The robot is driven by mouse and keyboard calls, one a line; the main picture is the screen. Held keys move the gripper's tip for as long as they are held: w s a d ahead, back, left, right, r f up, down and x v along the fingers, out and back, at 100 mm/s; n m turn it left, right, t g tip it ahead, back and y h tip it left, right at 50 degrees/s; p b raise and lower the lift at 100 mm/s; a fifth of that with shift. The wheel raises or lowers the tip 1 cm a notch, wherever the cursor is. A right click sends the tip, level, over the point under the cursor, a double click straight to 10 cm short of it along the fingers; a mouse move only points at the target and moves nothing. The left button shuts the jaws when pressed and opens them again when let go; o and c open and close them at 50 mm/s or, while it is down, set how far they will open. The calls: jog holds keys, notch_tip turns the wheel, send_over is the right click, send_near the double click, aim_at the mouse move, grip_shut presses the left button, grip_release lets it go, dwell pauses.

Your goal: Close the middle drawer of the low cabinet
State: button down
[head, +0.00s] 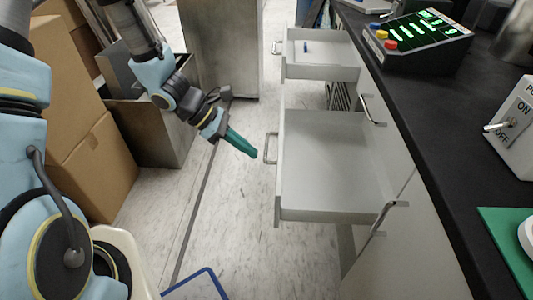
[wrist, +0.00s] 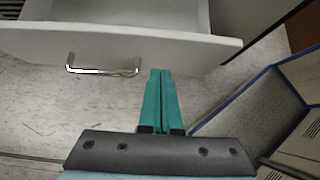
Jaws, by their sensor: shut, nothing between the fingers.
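The low cabinet (head: 413,215) stands at the right under a black countertop. A wide, empty white drawer (head: 330,160) is pulled far out of it, with a metal handle (head: 270,148) on its front. A smaller drawer (head: 320,52) farther back is also open and holds a small blue item. I cannot tell for sure which is the middle one. My gripper (head: 254,154) has teal fingers, shut and empty, just outside the wide drawer's front near its handle. In the wrist view my fingertips (wrist: 160,72) are at the lower edge of a white drawer front (wrist: 200,48), right of its handle (wrist: 103,68).
Cardboard boxes (head: 75,120) and a grey metal bin (head: 150,130) stand at the left. A blue-edged object (head: 200,287) lies at the bottom, and a blue-edged box (wrist: 240,105) is right of my fingers in the wrist view. Pale floor (head: 255,235) is clear before the drawers.

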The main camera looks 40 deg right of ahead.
jog(key=shift+s+d+f, duration=0.15)
jog(key=shift+s+d, duration=0.55)
jog(key=shift+d, duration=0.15)
jog(key=shift+s+d+f, duration=0.1)
jog(key=shift+s+d, duration=0.6)
jog(key=shift+d, duration=0.15)
jog(key=shift+d, duration=0.1)
